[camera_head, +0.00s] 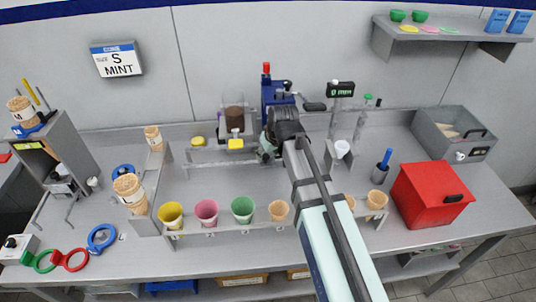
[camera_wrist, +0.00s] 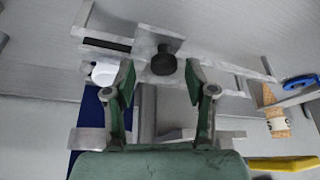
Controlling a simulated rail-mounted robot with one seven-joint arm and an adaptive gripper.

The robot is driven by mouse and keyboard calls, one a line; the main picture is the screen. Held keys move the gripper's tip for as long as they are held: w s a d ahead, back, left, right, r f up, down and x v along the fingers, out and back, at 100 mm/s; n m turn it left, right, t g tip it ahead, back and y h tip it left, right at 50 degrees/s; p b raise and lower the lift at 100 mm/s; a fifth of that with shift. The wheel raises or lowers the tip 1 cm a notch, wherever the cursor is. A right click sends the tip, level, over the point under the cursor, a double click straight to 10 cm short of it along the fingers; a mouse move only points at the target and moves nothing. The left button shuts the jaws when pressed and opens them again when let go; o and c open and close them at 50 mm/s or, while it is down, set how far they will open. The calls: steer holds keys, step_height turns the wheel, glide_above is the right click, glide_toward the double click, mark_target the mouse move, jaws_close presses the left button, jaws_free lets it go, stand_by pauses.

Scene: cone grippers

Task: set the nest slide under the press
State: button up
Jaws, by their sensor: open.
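The press (camera_head: 277,97) is the blue frame with a red-topped part at the back of the bench; its blue body also shows at the lower left of the wrist view (camera_wrist: 90,118). What looks like the nest slide, a grey plate with a round black knob (camera_wrist: 164,62), lies in the wrist view. My gripper (camera_wrist: 161,76) is open, with one finger on each side of the knob and a gap visible to both. In the head view my gripper (camera_head: 268,147) is beside the press's front, and my arm hides most of the slide. A white round piece (camera_wrist: 104,73) shows left of the fingers.
Yellow (camera_head: 171,214), pink (camera_head: 206,211) and green (camera_head: 243,208) cups stand in a front rack with cones. A red box (camera_head: 430,193) stands at right, a grey bin (camera_head: 453,134) behind it. A yellow-lidded item (camera_head: 236,144) sits left of the press.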

steer(key=v, duration=1.1)
steer(key=shift+w+d, duration=0.1)
